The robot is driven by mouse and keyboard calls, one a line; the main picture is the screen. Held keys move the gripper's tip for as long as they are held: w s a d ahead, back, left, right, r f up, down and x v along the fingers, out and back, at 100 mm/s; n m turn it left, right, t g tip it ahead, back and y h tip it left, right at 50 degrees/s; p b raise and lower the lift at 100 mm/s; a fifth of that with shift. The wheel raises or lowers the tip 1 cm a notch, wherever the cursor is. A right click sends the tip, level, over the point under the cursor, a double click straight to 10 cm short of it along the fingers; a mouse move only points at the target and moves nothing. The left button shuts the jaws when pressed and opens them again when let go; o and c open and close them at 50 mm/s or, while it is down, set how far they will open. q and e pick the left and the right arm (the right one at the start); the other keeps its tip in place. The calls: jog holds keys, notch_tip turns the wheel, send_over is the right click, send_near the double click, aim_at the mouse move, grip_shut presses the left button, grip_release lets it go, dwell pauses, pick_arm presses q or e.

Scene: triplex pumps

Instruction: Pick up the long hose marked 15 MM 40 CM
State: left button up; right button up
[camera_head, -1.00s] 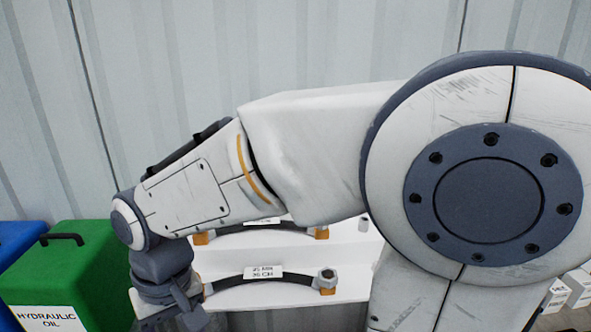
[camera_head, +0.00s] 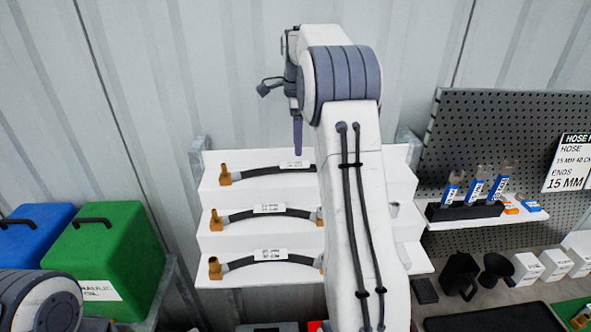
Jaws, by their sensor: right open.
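Three black hoses with brass-coloured ends and white labels lie on a white stepped rack (camera_head: 215,240). The top hose (camera_head: 255,172) runs behind my right arm, which hides its right end. The middle hose (camera_head: 245,214) and the bottom hose (camera_head: 245,263) show the edge of a right fitting beside the arm. The label print is too small to read. My right gripper (camera_head: 298,146) is open, points down, and is empty. Its finger shows edge-on just above the top hose's label; I cannot tell whether it touches. My left gripper is not in view.
Green (camera_head: 110,245) and blue (camera_head: 40,235) boxes stand at left. White boxes (camera_head: 555,263) and black containers (camera_head: 460,272) stand below. A corrugated wall is behind.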

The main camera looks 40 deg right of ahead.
aim_at(296, 167)
jog(key=shift+f, duration=0.75)
jog(key=shift+s+a+f+p, duration=0.1)
jog(key=shift+a+f+p, duration=0.15)
jog(key=shift+f+p, duration=0.35)
jog(key=f+p, duration=0.2)
jog(key=f, duration=0.1)
jog(key=shift+s+a+f, duration=0.1)
jog(key=shift+a, duration=0.1)
jog(key=shift+f, duration=0.5)
grip_shut()
jog(key=shift+r, duration=0.1)
